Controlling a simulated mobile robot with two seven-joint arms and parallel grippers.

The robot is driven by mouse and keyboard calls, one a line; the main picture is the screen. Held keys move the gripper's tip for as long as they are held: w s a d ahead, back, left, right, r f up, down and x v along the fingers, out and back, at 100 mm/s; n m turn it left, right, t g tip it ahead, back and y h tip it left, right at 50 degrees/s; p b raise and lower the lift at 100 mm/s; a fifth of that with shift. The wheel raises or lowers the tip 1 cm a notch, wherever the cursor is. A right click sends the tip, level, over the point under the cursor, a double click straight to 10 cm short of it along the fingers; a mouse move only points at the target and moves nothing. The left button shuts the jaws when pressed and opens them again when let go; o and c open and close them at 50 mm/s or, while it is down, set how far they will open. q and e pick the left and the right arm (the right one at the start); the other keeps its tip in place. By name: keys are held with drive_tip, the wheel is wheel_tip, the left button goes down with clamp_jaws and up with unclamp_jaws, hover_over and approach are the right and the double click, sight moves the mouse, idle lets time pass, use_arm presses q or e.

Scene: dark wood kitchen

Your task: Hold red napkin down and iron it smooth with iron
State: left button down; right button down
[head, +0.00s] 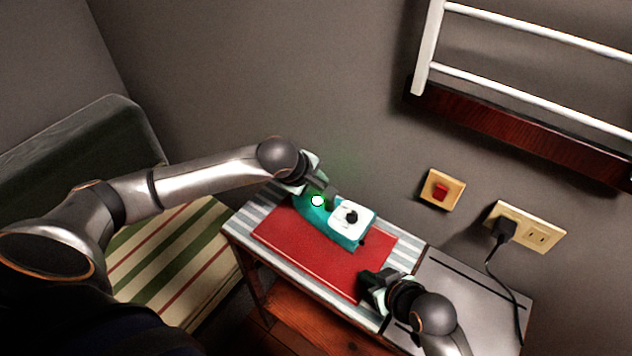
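The red napkin (290,240) lies flat on a striped ironing surface. The teal and white iron (345,238) rests over the napkin's back edge, with a bright green-white light on its left part. My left gripper (322,190) reaches in from the left, with its fingers at the back of the iron's left end. They overlap the iron in this view, and I cannot tell whether they are closed on it. My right gripper (374,286) is low at the napkin's right front corner. Its dark fingers look close to or touching the cloth, and their gap is not clear.
The striped top (240,235) belongs to a small wooden stand. A grey metal panel (465,295) adjoins it on the right. A black plug (503,230) with a cord sits in the wall outlet, near a red switch (440,192). A striped cushioned seat (165,260) is at left.

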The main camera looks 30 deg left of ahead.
use_arm(q)
drive_tip(key=shift+w+a, duration=0.2)
drive_tip(key=shift+a, duration=1.6)
use_arm(e)
drive_tip(key=shift+s+d+f, duration=0.1)
drive_tip(key=shift+d+f, duration=0.05)
drive_tip(key=shift+f, duration=0.1)
use_arm(q)
drive_tip(key=shift+r, duration=0.1)
drive_tip(key=shift+r, duration=2.6)
drive_tip(key=shift+w, duration=0.1)
use_arm(e)
drive_tip(key=shift+r, duration=0.1)
drive_tip(key=shift+r, duration=3.15)
